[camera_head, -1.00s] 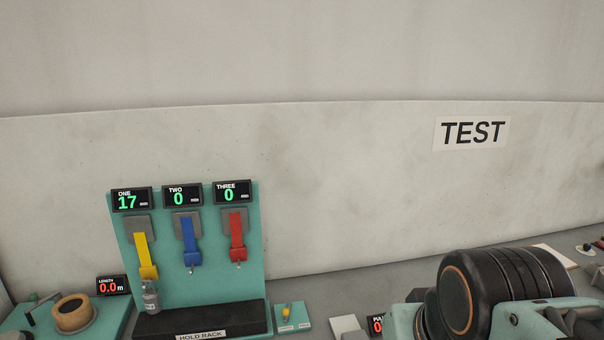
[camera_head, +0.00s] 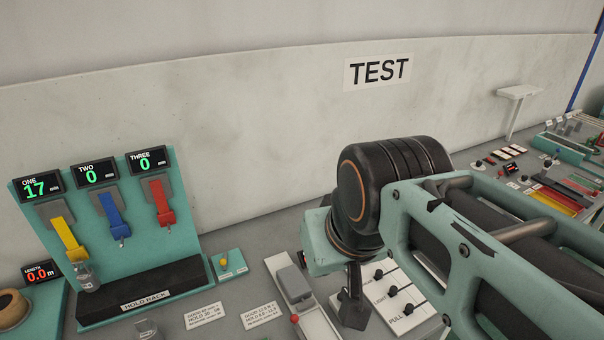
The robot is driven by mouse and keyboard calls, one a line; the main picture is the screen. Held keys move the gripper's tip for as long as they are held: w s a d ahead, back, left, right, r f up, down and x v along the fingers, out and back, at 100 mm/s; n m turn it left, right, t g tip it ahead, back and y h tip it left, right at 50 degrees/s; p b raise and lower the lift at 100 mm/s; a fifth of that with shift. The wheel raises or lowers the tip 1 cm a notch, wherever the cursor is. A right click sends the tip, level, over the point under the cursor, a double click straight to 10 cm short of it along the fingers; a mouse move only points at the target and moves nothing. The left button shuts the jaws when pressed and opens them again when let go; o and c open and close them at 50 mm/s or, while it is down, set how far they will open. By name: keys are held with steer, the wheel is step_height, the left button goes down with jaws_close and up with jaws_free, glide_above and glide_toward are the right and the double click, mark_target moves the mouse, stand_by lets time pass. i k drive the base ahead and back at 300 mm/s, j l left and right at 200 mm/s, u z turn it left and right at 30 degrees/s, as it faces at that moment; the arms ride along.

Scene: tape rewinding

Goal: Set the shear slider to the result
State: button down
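A white panel (camera_head: 420,303) with black knobs lies on the bench, partly behind my arm. Its rows read PULL, LIGHT and one partly hidden word that seems to end in EAR; the knob (camera_head: 378,274) of that row is at the top. My gripper (camera_head: 354,318) points down just left of this panel, dark and largely hidden by my wrist. I cannot tell whether its fingers are open or hold anything. The hold rack (camera_head: 185,210) stands at left with displays ONE at 17, TWO at 0 and THREE at 0.
Yellow (camera_head: 68,240), blue (camera_head: 113,215) and red (camera_head: 160,200) strips hang on the rack; a small weight (camera_head: 87,277) is at the yellow one. A grey block (camera_head: 294,284) on a pale strip and printed cards lie left of my gripper. Another coloured station (camera_head: 560,195) is at right.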

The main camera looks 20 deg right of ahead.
mark_target(379, 273)
steer(key=z, duration=0.9)
steer(key=l+u, duration=0.3)
steer(key=i+l, duration=0.05)
steer(key=l, duration=0.05)
